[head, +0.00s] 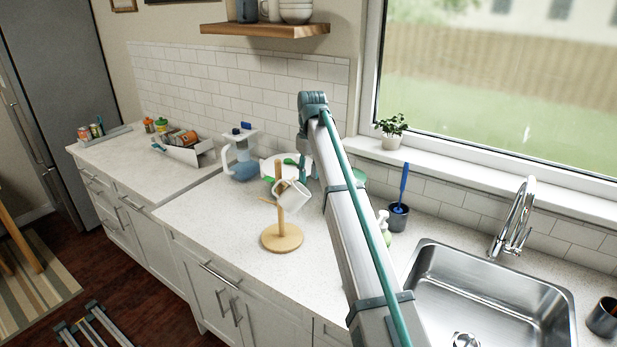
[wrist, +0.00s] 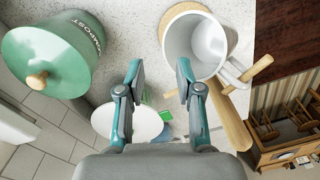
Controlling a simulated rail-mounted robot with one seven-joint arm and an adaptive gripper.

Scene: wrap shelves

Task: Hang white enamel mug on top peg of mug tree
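The white enamel mug (head: 295,198) is tilted beside the upper part of the wooden mug tree (head: 282,238), level with its pegs. In the wrist view the mug (wrist: 208,47) shows its open mouth, and its handle (wrist: 236,76) lies at a wooden peg (wrist: 260,66). I cannot tell for sure whether the peg runs through the handle. The post (wrist: 232,122) is just below it in that view. My gripper (wrist: 159,74) is open, with nothing between its fingers. The mug is past the right finger. In the head view my arm hides most of the gripper.
A green compost bin (wrist: 48,58) stands at the left of the wrist view. A white round dish (wrist: 128,121) shows below the fingers. The sink (head: 490,295) is at the right. The counter (head: 215,210) left of the tree is clear.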

